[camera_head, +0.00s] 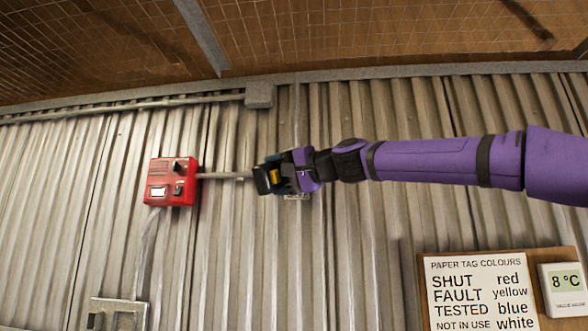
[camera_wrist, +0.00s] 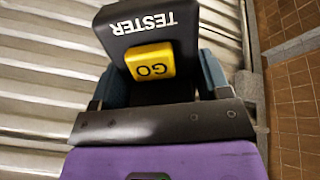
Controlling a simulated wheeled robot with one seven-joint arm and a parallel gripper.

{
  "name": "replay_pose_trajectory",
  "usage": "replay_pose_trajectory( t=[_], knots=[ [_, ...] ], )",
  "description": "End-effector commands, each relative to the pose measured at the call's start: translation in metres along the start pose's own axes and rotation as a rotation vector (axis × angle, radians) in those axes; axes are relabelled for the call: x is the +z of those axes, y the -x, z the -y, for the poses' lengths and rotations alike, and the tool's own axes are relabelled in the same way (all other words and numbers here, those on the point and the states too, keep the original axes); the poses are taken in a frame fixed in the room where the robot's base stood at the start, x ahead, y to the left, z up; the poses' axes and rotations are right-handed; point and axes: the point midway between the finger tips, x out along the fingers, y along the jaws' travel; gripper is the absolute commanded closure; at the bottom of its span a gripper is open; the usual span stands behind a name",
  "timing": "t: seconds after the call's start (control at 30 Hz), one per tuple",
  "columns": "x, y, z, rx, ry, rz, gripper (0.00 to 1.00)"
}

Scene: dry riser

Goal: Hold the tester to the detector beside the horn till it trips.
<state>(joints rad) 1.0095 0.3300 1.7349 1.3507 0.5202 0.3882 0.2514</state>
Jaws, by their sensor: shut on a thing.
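My gripper (camera_head: 272,178) is shut on the tester (camera_wrist: 150,32), a black block with white "TESTER" lettering and a yellow "GO" button (camera_wrist: 150,62). Blue finger pads hold it on both sides in the wrist view. In the head view the tester (camera_head: 262,180) is at the left end of my arm, in front of the corrugated wall. I cannot tell whether it touches anything. Part of a small pale label (camera_head: 297,196) shows just below my gripper. No detector or horn can be made out for certain; my gripper and arm cover part of the wall.
A red wall box (camera_head: 172,182) with black fittings is left of my gripper, with a conduit (camera_head: 226,176) running right from it. A grey junction box (camera_head: 260,95) is above. A metal box (camera_head: 118,314) is at lower left. A tag-colour board (camera_head: 478,292) and thermometer (camera_head: 566,289) are at lower right.

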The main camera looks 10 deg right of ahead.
Motion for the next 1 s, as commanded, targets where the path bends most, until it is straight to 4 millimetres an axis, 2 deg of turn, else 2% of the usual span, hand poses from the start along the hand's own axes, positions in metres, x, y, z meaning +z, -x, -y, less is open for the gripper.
replay_pose_trajectory(
  t=[0.27, 1.0],
  knots=[
    [0.004, 0.003, 0.003, 0.000, 0.000, -0.002, 0.62],
    [0.045, 0.023, 0.025, 0.001, 0.001, -0.002, 0.62]
  ],
)
